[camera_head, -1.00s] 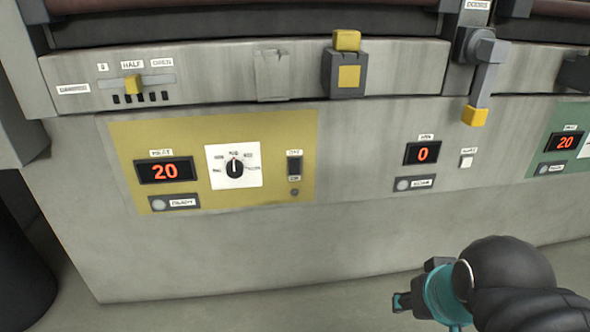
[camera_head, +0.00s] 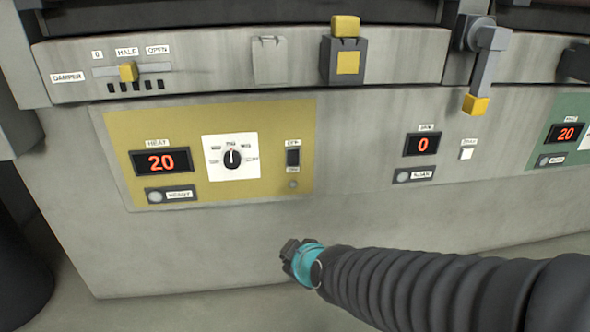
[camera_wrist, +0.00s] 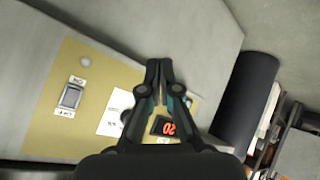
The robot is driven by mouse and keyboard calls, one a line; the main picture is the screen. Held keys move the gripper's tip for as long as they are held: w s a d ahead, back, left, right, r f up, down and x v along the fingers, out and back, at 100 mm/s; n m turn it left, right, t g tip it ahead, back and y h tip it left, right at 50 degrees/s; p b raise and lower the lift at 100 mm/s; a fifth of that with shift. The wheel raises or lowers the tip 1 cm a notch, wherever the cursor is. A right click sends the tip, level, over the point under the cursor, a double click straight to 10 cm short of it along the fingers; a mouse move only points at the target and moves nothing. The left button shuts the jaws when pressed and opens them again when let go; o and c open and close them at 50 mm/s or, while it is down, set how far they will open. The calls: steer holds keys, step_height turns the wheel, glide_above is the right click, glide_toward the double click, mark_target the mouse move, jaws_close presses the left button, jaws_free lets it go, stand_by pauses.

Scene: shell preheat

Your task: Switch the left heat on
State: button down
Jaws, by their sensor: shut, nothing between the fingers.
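The left heat panel (camera_head: 190,118) is yellow, with a red "20" display (camera_head: 161,162), a white-plated black knob (camera_head: 232,158) and a small dark rocker switch (camera_head: 293,157) at its right, labelled OFF above. Which way the rocker is tipped I cannot tell. A small round grey lamp (camera_head: 293,184) sits below it and looks unlit. My gripper (camera_head: 288,254) is in front of the cabinet, below the switch and apart from it. In the wrist view my gripper (camera_wrist: 159,64) is shut and empty; the switch (camera_wrist: 70,97) shows to its left, and the fingers partly cover the knob plate and display.
A damper slider (camera_head: 128,72) and a yellow-topped latch (camera_head: 346,62) sit above the panel. A green panel (camera_head: 570,113) is at the far right. The lower cabinet face is bare.

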mark_target(294, 164)
steer(key=w+d+r+n+t+h, duration=0.1)
steer(key=w+d+r+n+t, duration=0.1)
steer(key=w+r+n+t, duration=0.5)
steer(key=shift+d+r+n+t, duration=0.3)
steer(key=shift+r+n, duration=0.3)
steer(key=shift+r, duration=0.9)
steer(key=shift+w+a, duration=0.1)
steer(key=x, duration=1.3)
steer(key=shift+w+f+p, duration=0.15)
steer(key=shift+w+p, duration=0.2)
steer(key=shift+w, duration=0.05)
